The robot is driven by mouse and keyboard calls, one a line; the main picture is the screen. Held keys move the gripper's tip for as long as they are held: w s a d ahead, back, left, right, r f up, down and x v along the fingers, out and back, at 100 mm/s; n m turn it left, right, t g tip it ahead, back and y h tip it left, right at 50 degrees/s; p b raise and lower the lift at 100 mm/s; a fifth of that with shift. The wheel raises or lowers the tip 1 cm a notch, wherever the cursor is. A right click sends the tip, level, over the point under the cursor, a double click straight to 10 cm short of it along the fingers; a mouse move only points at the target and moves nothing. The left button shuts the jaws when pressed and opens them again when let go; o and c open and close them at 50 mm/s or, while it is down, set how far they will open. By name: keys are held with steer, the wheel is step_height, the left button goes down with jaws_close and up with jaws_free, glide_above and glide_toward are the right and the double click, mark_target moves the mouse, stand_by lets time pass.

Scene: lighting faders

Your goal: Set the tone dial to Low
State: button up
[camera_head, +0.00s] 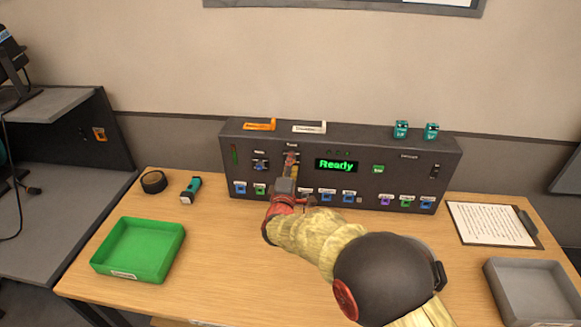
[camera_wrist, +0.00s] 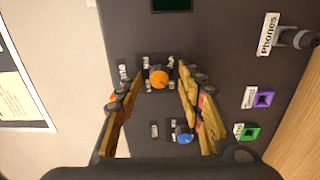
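The dark control console (camera_head: 400,165) stands at the back of the wooden table. Its tone dial shows in the wrist view as an orange round knob (camera_wrist: 159,76) with small white labels around it, too small to read. In the head view my gripper (camera_head: 292,174) is in front of the dial and mostly hides it. In the wrist view my gripper (camera_wrist: 159,78) is open, with one finger on each side of the orange knob. Gaps show between knob and fingers. I cannot read the dial's setting.
A blue knob (camera_wrist: 182,136) sits beside the orange one, near a finger. The console's display (camera_head: 337,165) reads "Ready". Several coloured sockets line its lower edge. A green tray (camera_head: 138,272), tape roll (camera_head: 154,181), flashlight (camera_head: 190,189), clipboard (camera_head: 492,224) and grey tray (camera_head: 532,292) are on the table.

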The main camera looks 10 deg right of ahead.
steer(key=shift+c, duration=1.4)
jaws_close()
